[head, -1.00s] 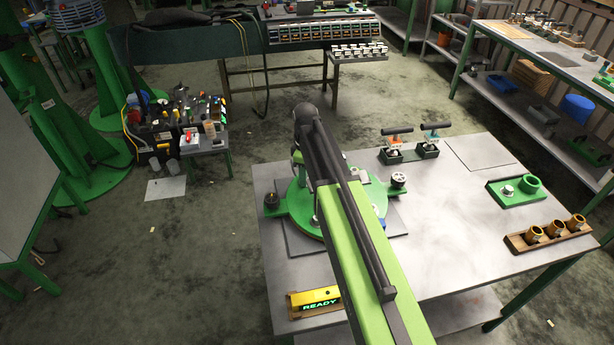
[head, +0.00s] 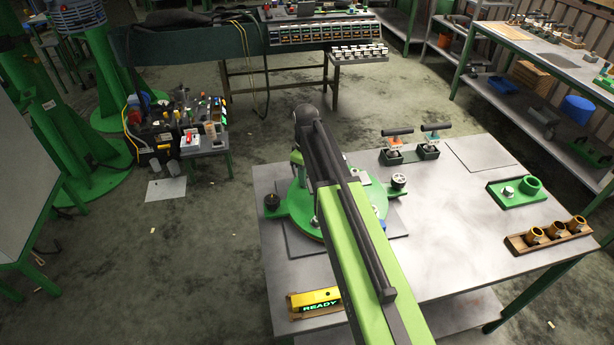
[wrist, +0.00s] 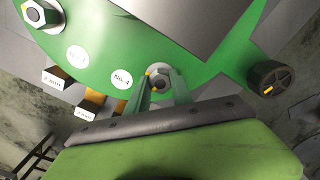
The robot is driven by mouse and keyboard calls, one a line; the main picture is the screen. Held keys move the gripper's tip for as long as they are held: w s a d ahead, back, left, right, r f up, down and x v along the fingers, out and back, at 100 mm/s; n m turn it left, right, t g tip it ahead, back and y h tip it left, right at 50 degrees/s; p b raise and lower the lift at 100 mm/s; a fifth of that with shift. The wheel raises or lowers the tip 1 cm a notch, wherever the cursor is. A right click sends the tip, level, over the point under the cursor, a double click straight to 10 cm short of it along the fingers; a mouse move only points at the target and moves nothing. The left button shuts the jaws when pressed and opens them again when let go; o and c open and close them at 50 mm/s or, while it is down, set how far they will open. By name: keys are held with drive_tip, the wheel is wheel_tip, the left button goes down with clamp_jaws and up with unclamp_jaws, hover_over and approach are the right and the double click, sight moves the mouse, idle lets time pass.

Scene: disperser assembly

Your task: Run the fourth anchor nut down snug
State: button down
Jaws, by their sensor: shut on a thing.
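The fourth anchor nut (wrist: 162,80) is a grey hex nut with a yellow mark, seated on a green plate (wrist: 205,65) in the wrist view. A round white label reading "No. 4" (wrist: 122,79) lies just left of it. My gripper (wrist: 161,88) has its two green fingers shut on the nut, one on either side. The fingers hide part of the nut, and I cannot tell how tight it sits. In the head view my arm covers the gripper and the nut. Part of the green disperser base (head: 293,205) shows beside the arm.
Another large nut (wrist: 36,13) and a black knob (wrist: 270,78) flank the work in the wrist view. On the table (head: 450,230) are a yellow box reading READY (head: 318,301), a green block (head: 515,191) and a wooden rack (head: 548,235). The table's right middle is clear.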

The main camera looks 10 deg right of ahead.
drive_tip(key=m, duration=0.4)
drive_tip(key=shift+m, duration=0.3)
drive_tip(key=m, duration=0.3)
drive_tip(key=shift+m, duration=0.3)
drive_tip(key=m, duration=0.4)
drive_tip(key=shift+m, duration=2.1)
drive_tip(key=c, duration=1.1)
unclamp_jaws()
drive_tip(key=shift+r, duration=0.1)
